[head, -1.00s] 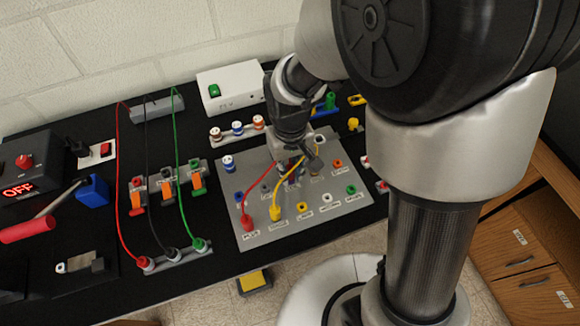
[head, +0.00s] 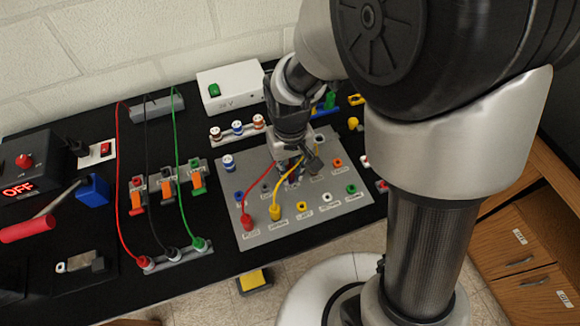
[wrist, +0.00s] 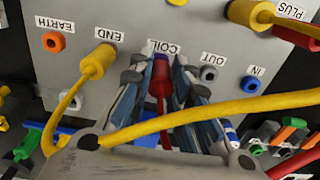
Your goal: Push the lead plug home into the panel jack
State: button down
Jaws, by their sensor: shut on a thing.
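The grey jack panel (head: 262,234) lies on the black bench in the head view and fills the top of the wrist view (wrist: 205,42). My gripper (wrist: 161,72) is shut on the red lead plug (wrist: 160,80), its fingers on both sides of it. The plug's tip is at the jack labelled COIL, between END and OUT; the fingers hide how deep it sits. In the head view my gripper (head: 291,171) is over the middle of the panel and covers the held plug.
A yellow plug (wrist: 97,63) sits at END, its lead crossing near my gripper. Another yellow plug (wrist: 249,14) is by PLUS. Red (head: 248,222) and yellow (head: 275,212) plugs stand at the panel's front left. Switches with red, black and green leads are left of the panel.

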jog(key=shift+f, duration=0.4)
jog(key=c, duration=1.4)
grip_release()
jog(key=shift+r, duration=0.15)
notch_tip(320, 180, up, 12)
jog(key=shift+f, duration=0.1)
jog(key=s+d+r+m+t, duration=0.1)
jog(key=s+d+r, duration=0.1)
jog(key=s+d, duration=0.1)
jog(key=s+d+r+m+t, duration=0.1)
jog(key=s+d+r+t, duration=0.1)
jog(key=s, duration=0.4)
jog(key=s+d+r+m+t, duration=0.1)
jog(key=s+d+r, duration=0.2)
jog(key=d, duration=0.3)
jog(key=shift+s+r+t, duration=0.3)
jog(key=shift+s+r, duration=0.05)
jog(key=shift+s, duration=0.4)
